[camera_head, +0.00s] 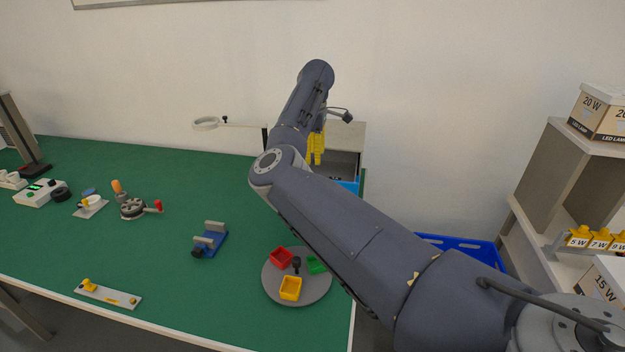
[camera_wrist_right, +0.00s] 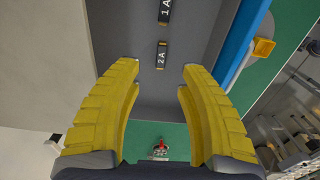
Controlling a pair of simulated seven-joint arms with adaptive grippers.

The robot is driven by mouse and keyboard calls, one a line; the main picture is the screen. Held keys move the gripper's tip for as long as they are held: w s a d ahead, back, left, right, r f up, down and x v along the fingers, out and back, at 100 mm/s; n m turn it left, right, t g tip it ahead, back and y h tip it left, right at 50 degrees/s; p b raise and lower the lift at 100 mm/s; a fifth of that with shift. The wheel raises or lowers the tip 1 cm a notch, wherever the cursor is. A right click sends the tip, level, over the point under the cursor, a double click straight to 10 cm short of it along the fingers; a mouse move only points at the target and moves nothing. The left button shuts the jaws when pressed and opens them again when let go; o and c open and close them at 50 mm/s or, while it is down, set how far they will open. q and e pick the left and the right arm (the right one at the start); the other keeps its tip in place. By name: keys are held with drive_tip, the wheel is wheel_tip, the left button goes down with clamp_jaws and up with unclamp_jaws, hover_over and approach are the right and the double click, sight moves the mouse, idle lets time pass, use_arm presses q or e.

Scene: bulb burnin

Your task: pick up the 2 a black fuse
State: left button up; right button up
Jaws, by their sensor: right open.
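A black fuse labelled 2A (camera_wrist_right: 161,55) lies on the grey floor of an open drawer (camera_wrist_right: 147,85) in the right wrist view. A second black fuse labelled 1A (camera_wrist_right: 165,12) lies beyond it, near the top edge. My right gripper (camera_wrist_right: 160,74) is open and empty, its yellow fingers on either side of the line to the 2A fuse, which shows just past the fingertips. In the head view my right gripper (camera_head: 316,148) hangs at the drawer at the table's back right. The fuses cannot be made out there. My left gripper is not in view.
The drawer's blue front (camera_head: 351,186) is close to the gripper. A round grey tray (camera_head: 318,290) with coloured bins is at the table's front right. Much of the green table (camera_head: 150,240) is clear.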

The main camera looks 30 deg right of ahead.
drive_tip(key=shift+a+f, duration=0.15)
drive_tip(key=shift+f, duration=3.85)
drive_tip(key=shift+c, duration=0.2)
clamp_jaws()
